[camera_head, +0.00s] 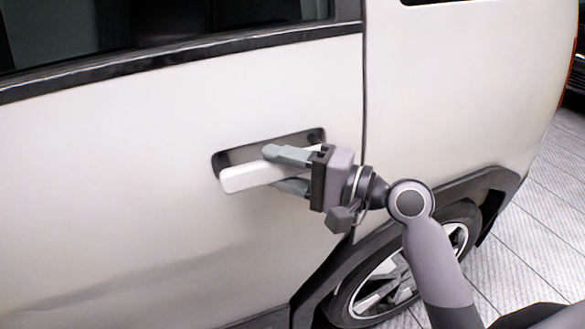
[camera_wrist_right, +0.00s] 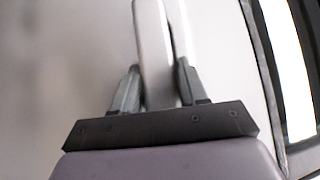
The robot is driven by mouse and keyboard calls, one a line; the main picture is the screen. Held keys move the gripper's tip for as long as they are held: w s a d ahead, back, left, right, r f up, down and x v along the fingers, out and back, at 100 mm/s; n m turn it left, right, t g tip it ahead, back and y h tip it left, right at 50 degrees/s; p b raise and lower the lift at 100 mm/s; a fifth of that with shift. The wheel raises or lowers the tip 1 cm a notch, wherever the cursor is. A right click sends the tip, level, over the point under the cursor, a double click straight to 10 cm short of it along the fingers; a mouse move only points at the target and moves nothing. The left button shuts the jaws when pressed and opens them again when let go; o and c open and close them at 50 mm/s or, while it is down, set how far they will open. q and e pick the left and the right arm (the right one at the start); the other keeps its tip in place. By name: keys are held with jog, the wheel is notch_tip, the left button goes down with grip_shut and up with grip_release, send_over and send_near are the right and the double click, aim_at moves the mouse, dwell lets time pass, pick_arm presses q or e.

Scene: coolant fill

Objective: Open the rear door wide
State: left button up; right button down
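The white rear door (camera_head: 150,130) fills the left of the head view. Only a thin dark seam shows between its edge and the rear body panel. Its white handle (camera_head: 246,177) stands out from a dark recess (camera_head: 222,160). My right gripper (camera_head: 283,169) has one finger above and one below the handle, closed around it near its right end. In the right wrist view, the handle (camera_wrist_right: 153,45) runs between the two grey fingers of the gripper (camera_wrist_right: 157,85), with little or no gap. My left gripper is not in view.
The rear body panel (camera_head: 460,90) and rear wheel (camera_head: 400,280) are right of the seam, close to my right arm. Paved ground (camera_head: 540,240) lies open at the right. Part of another dark vehicle (camera_head: 577,75) shows at the right edge.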

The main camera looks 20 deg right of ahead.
jog(key=shift+s+f, duration=0.15)
jog(key=shift+s, duration=0.55)
dwell(0.5)
jog(key=shift+s, duration=0.1)
jog(key=shift+s+a+h+p, duration=0.1)
jog(key=shift+s+h+p, duration=0.2)
jog(key=shift+s+p, duration=0.55)
jog(key=shift+s+m+t+p, duration=0.35)
jog(key=shift+s+m+t, duration=0.05)
jog(key=shift+s, duration=0.9)
jog(key=shift+m+t+h, duration=0.4)
jog(key=shift+h, duration=0.3)
jog(key=shift+s+a+f+p, duration=0.1)
jog(key=shift+s+p, duration=0.15)
jog(key=shift+s, duration=0.45)
jog(key=shift+s+a+r+p, duration=0.1)
jog(key=shift+s+a+p, duration=0.1)
jog(key=shift+s, duration=0.55)
jog(key=shift+s+a+f+p, duration=0.1)
jog(key=shift+s+p, duration=0.15)
jog(key=shift+s, duration=0.45)
